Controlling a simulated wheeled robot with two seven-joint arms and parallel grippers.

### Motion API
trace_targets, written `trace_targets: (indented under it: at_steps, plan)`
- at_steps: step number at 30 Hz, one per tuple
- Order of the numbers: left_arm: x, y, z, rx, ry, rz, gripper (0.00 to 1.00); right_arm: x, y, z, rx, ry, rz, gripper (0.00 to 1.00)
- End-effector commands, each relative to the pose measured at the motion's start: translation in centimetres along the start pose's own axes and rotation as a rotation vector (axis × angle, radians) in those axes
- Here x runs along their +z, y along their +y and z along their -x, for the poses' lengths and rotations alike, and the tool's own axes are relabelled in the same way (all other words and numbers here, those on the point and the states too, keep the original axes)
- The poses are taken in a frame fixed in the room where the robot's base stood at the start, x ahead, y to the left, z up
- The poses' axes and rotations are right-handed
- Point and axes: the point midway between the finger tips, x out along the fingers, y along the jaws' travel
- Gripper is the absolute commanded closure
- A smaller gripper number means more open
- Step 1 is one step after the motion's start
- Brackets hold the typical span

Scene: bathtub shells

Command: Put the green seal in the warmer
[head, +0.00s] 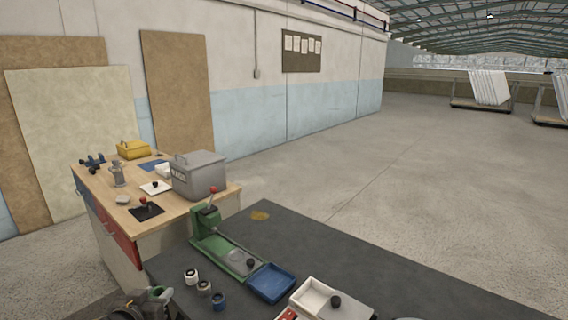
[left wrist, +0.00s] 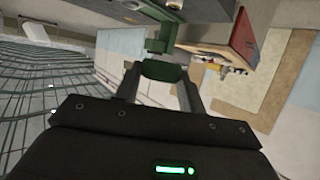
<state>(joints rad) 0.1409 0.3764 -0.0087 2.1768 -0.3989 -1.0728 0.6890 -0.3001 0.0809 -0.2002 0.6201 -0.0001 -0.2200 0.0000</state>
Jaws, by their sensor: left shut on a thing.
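My left gripper (head: 146,303) is at the bottom left edge of the head view, partly cut off, in front of the dark table. In the left wrist view its fingers (left wrist: 160,82) are shut on a dark green round piece (left wrist: 163,70), which looks like the green seal. The seal is hard to make out in the head view. A grey lidded box (head: 201,176) with a handle and dark lettering stands on the wooden-topped cabinet; it may be the warmer, but I cannot read its label. Its lid looks closed. My right gripper is out of view.
A green lever press (head: 227,247) with a red knob stands on the dark table (head: 380,270). Beside it are a blue tray (head: 271,282), a white tray (head: 312,299) and small ring-like pieces (head: 204,287). The wooden cabinet top (head: 108,175) also holds a yellow box (head: 133,149).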

Motion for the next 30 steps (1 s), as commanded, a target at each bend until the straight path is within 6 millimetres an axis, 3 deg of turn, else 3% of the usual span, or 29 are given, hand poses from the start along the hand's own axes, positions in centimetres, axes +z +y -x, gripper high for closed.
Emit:
trace_targets:
  at_steps: [11,21,30]
  plan:
    - [-5.6,3.9,3.8,-0.053,0.007,0.017,0.82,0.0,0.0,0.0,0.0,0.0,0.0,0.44]
    - [-11.8,8.7,6.6,-0.012,0.006,0.006,0.82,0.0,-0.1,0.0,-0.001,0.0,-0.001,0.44]
    - [-13.2,9.3,6.9,-0.006,0.001,-0.002,0.82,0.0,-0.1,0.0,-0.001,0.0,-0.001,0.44]
